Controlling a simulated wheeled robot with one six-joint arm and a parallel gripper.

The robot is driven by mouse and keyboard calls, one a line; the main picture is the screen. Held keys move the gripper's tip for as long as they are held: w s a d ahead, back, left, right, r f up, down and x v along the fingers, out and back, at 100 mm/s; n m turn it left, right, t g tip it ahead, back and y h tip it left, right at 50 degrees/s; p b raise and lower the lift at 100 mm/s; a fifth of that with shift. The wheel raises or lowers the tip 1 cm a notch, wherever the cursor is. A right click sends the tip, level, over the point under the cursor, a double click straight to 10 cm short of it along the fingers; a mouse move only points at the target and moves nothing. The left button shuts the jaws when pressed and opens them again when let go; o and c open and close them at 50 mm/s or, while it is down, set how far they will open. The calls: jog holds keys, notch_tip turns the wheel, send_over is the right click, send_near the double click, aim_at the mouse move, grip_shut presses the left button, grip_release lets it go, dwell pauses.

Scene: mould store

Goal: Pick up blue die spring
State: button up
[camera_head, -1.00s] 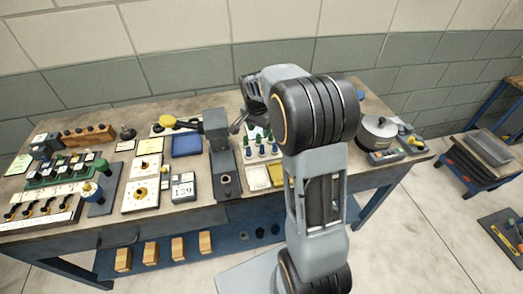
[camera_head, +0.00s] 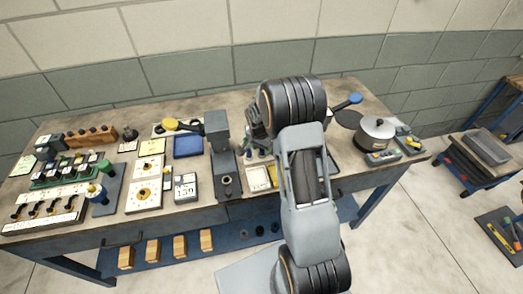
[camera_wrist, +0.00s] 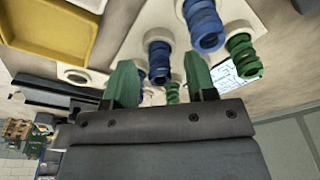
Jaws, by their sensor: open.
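Several blue and green die springs stand on a pale holder board (camera_wrist: 120,45) in the wrist view. One blue die spring (camera_wrist: 158,60) shows in line with the gap between my fingers. A larger blue spring (camera_wrist: 205,28) is up and to the right, with a green spring (camera_wrist: 243,55) beside it. Another green spring (camera_wrist: 172,93) shows low in the gap. My gripper (camera_wrist: 161,78) is open, its two green fingers apart, with nothing visibly clamped. Whether a finger touches a spring cannot be told. In the head view my arm hides most of the springs.
A yellow tray (camera_wrist: 48,28) lies left of the springs in the wrist view. In the head view a grey press-like stand (camera_head: 222,160) and a blue tray (camera_head: 187,146) are left of my arm.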

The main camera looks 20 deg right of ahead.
jog(key=shift+f, duration=0.15)
grip_shut()
dwell(0.4)
